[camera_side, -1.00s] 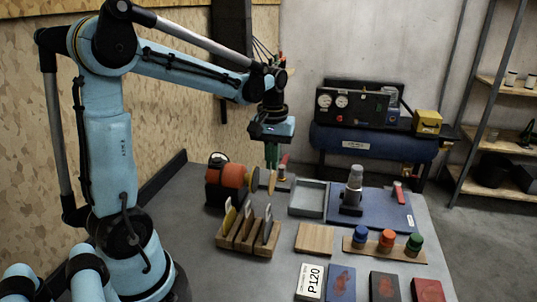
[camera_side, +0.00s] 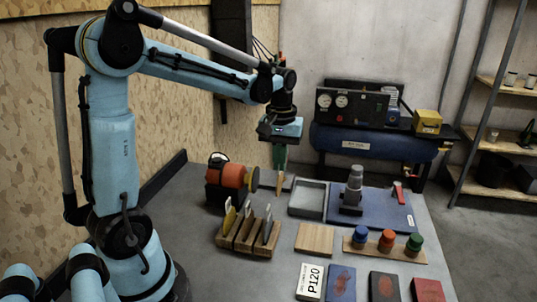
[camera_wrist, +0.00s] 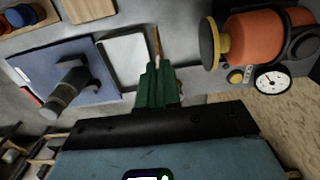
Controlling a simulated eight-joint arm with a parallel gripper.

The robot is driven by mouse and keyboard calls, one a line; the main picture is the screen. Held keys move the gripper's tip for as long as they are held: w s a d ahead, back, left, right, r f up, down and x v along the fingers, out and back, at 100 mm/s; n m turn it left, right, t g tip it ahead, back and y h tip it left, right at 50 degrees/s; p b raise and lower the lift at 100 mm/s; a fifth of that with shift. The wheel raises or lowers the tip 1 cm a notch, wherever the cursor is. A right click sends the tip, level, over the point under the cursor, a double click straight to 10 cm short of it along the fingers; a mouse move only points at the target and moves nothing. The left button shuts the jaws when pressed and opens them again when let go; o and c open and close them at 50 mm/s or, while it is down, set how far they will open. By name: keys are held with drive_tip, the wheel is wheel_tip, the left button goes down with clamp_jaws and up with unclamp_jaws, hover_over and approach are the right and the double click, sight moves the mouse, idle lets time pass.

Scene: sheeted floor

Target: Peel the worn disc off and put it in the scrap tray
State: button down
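My gripper (camera_side: 279,166) has green fingers pointing down. They are shut on a thin tan disc (camera_side: 280,185), seen nearly edge-on and hanging upright below the fingertips, above the bench. In the wrist view the green fingers (camera_wrist: 157,85) are together, with the disc's thin edge (camera_wrist: 157,42) showing past their tips. The shallow grey tray (camera_side: 309,213) lies just right of the disc in the side view; it also shows in the wrist view (camera_wrist: 125,58). A grey sander (camera_side: 353,183) stands on the blue mat (camera_side: 378,208), apart from the gripper.
An orange cylindrical machine (camera_side: 230,176) stands close left of the disc. A wooden rack (camera_side: 232,243) holds several upright discs in front. A wooden board (camera_side: 314,239), coloured knobs on a strip (camera_side: 387,240) and several abrasive blocks (camera_side: 340,284) occupy the front right.

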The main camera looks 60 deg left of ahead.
drive_tip(key=shift+w+d, duration=1.05)
drive_tip(key=shift+d, duration=0.05)
drive_tip(key=s+d+r+m, duration=0.5)
drive_tip(key=d+r+m, duration=0.1)
drive_tip(key=d+m, duration=0.3)
drive_tip(key=shift+d, duration=0.4)
drive_tip(key=w+n, duration=0.8)
drive_tip(key=n, duration=0.1)
drive_tip(key=w+a+f, duration=0.3)
drive_tip(key=a+f, duration=0.7)
